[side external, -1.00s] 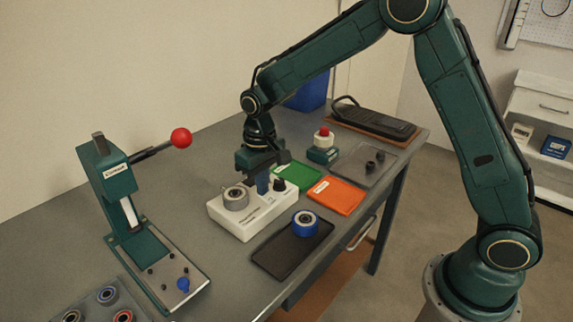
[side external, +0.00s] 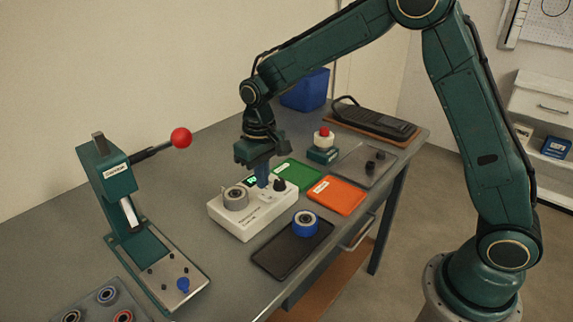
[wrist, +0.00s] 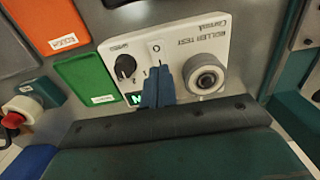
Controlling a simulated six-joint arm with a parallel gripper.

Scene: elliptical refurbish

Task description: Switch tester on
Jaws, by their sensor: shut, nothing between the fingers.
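The tester is a white box marked "ROLLER TEST" (side external: 240,222) on the grey bench. It carries a grey roller (side external: 235,198), a black knob (side external: 280,184) and a small display with green lit characters (side external: 252,180). In the wrist view, the display (wrist: 137,99) is partly covered by my fingers, and the rocker switch (wrist: 157,47) marked with O and I lies just past the fingertips. My gripper (wrist: 160,70) is shut and empty, with its blue fingers at the switch's I side. I cannot tell whether they touch it.
A green tray (side external: 300,174) and an orange tray (side external: 337,195) lie to the tester's right. A black tray (side external: 285,262) with a blue roller (side external: 305,223) lies in front. A lever press (side external: 125,215) with a red ball stands left.

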